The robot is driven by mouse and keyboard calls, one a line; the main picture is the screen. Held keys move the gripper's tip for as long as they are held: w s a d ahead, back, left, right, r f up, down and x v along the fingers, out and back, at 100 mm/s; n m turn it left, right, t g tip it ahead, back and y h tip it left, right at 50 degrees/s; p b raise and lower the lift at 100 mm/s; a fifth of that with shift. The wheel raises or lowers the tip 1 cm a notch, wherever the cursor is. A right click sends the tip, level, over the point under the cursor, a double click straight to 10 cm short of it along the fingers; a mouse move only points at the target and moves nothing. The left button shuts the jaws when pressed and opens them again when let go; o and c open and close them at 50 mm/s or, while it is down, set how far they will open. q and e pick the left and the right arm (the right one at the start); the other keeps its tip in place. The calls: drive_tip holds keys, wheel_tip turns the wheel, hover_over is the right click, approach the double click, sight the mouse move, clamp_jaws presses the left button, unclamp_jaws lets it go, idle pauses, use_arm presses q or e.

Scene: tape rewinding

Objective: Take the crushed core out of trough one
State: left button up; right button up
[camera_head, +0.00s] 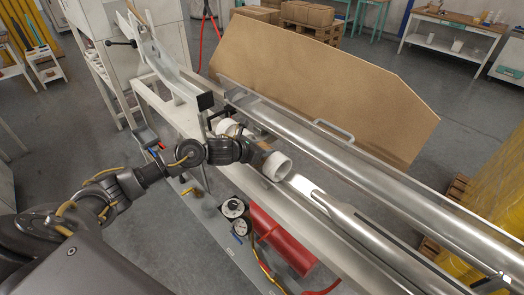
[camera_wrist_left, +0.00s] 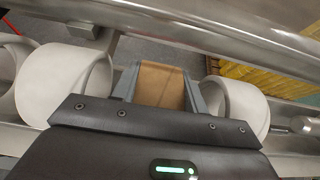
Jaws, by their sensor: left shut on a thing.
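My left gripper (camera_head: 250,147) reaches over the machine's bed from the left. In the left wrist view its two grey fingers (camera_wrist_left: 160,92) are shut on a brown core (camera_wrist_left: 161,84), which shows between them. In the head view the core (camera_head: 259,148) is mostly hidden behind the gripper. A white ring (camera_head: 276,166) is on its right side and another white ring (camera_head: 228,127) on its left; both also show in the wrist view. I cannot tell whether the core touches its support, nor which channel is trough one. My right gripper is out of view.
A long metal tube (camera_head: 350,165) runs behind the core, and a steel shaft (camera_head: 345,215) runs off to the lower right. A brown board (camera_head: 320,85) stands behind. A red cylinder (camera_head: 283,240) and gauges (camera_head: 234,208) are in front.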

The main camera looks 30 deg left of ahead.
sight(263, 146)
use_arm(q)
drive_tip(key=shift+r, duration=0.4)
wheel_tip(263, 146, up, 2)
drive_tip(key=shift+r+b, duration=0.15)
drive_tip(key=shift+b, duration=0.45)
drive_tip(key=s+a+b, duration=0.3)
drive_tip(key=s, duration=0.5)
drive_tip(key=s+a+b, duration=0.2)
drive_tip(key=s+b, duration=0.2)
drive_tip(key=s, duration=0.5)
drive_tip(key=shift+a, duration=0.4)
